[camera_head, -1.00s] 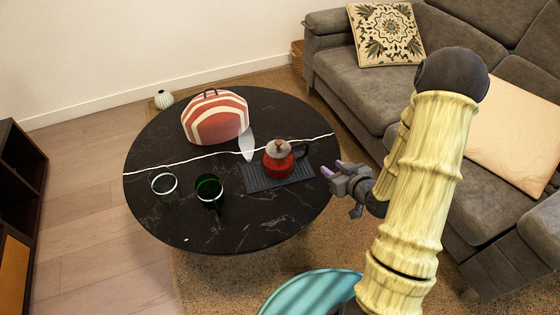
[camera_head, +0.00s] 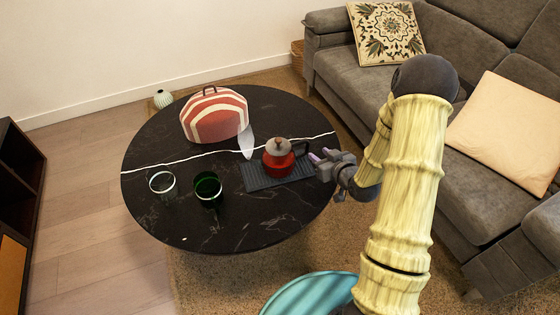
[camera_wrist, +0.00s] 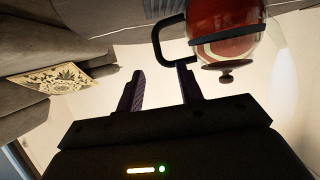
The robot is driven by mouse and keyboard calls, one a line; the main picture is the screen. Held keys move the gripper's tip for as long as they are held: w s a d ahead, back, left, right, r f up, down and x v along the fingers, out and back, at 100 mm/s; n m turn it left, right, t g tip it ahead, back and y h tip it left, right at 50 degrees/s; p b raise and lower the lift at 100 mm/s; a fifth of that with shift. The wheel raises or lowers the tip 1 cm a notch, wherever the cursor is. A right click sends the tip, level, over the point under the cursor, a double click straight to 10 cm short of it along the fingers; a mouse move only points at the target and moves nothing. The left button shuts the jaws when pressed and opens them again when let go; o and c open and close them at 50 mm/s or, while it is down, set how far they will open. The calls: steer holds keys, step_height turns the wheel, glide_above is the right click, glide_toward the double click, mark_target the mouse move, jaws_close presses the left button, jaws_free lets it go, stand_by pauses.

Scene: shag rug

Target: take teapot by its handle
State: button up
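The teapot (camera_head: 277,160) is red with a grey lid and stands on a dark ribbed tray (camera_head: 262,182) on the round table. Its dark handle (camera_head: 303,150) points right, toward my gripper. My gripper (camera_head: 318,157) is at the table's right edge, close beside the handle. In the wrist view, the teapot (camera_wrist: 226,30) hangs upside down at the upper right, and its black handle (camera_wrist: 158,42) loops left. There the fingers of my gripper (camera_wrist: 163,88) are spread apart with nothing between them. The handle's lower end is near the right fingertip; I cannot tell whether they touch.
The black marble table (camera_head: 250,225) also holds a red-and-white striped bag-like object (camera_head: 216,120), a clear glass (camera_head: 162,184) and a green glass (camera_head: 207,188). A grey sofa (camera_head: 350,95) stands to the right. A teal round seat (camera_head: 308,294) is at the front.

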mark_target(307, 152)
steer(key=shift+b+x, duration=0.4)
steer(key=shift+x, duration=1.75)
steer(key=b+x, duration=0.2)
steer(key=x, duration=0.3)
steer(key=shift+w+d+f, duration=0.1)
steer(key=shift+w+f, duration=0.05)
jaws_close()
steer(key=shift+r, duration=0.2)
